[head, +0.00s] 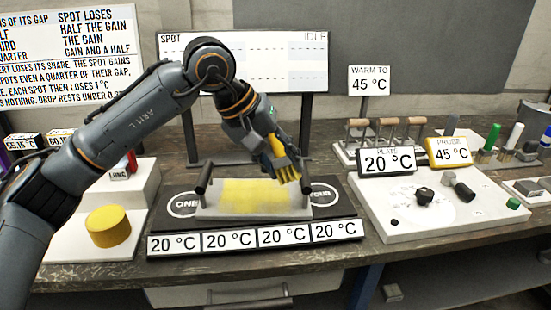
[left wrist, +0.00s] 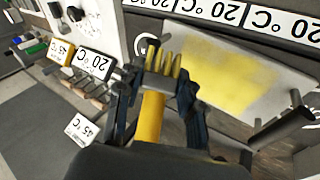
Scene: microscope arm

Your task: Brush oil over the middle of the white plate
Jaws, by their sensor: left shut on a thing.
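The white plate (head: 302,207) lies on the dark board between two dark bar handles. A yellow oil patch (head: 245,193) covers much of its middle, leaving pale margins at both ends; the patch also shows in the left wrist view (left wrist: 228,82). My left gripper (head: 284,160) is shut on a brush with a yellow handle (left wrist: 152,108) and yellow bristles (head: 291,175). The brush tilts over the plate's right part, near the right bar handle. I cannot tell whether the bristles touch the plate. My right gripper is not in view.
A row of 20 °C signs (head: 255,237) runs along the board's front. A yellow round pot (head: 108,226) stands on a white base at left. A white panel (head: 385,215) with dark knobs and a rack of wooden-handled tools (head: 388,128) are at right.

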